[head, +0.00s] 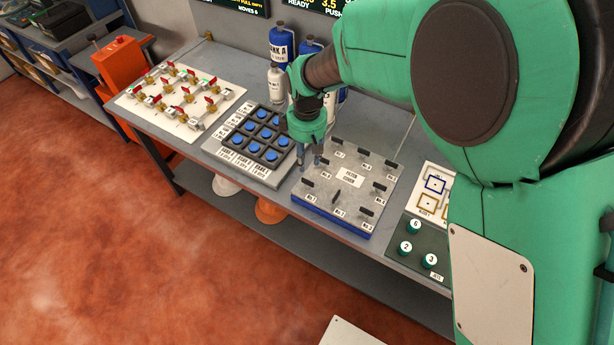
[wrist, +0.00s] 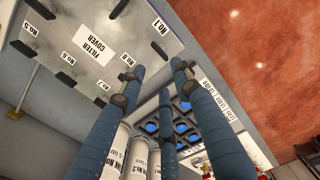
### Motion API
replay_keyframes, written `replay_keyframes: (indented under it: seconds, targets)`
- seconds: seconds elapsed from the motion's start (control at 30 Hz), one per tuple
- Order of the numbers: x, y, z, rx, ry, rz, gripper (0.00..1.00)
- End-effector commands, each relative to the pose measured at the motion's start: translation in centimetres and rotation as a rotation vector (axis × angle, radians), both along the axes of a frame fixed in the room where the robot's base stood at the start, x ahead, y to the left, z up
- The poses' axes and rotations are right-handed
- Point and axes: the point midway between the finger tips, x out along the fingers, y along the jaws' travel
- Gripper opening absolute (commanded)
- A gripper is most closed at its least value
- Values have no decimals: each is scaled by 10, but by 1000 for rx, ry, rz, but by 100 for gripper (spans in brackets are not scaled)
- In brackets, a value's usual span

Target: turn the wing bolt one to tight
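The filter cover (head: 350,180) is a grey plate on a blue base with several dark wing bolts around its edge. It also shows in the wrist view (wrist: 100,28), with a NO.1 label (wrist: 158,25) near its corner. In the head view, a wing bolt (head: 307,183) stands at the front left corner, apparently bolt one; its wing looks roughly sideways. My gripper (head: 309,163) points down at the cover's left edge, just behind that bolt. Its blue fingers (wrist: 158,68) are apart, with nothing seen between them.
A panel with blue buttons (head: 258,135) lies left of the cover, and a white board with red-handled valves (head: 180,100) is further left. Blue and white bottles (head: 281,45) stand behind. A green panel with numbered knobs (head: 415,250) is at the right.

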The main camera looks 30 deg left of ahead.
Motion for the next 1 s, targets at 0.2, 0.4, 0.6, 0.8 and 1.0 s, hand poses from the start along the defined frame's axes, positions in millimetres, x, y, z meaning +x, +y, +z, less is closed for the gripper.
replay_keyframes:
  seconds: [0.2, 0.4, 0.6, 0.8, 1.0]
  targets:
    - [0, -1, -38, -1, 1, 0, 32]
    - [0, 0, -68, -1, 1, 0, 32]
    - [0, 0, -89, -1, 1, 0, 32]
    - [0, 0, -97, 1, -1, 0, 32]
    - [0, 0, -98, 1, 0, 0, 32]
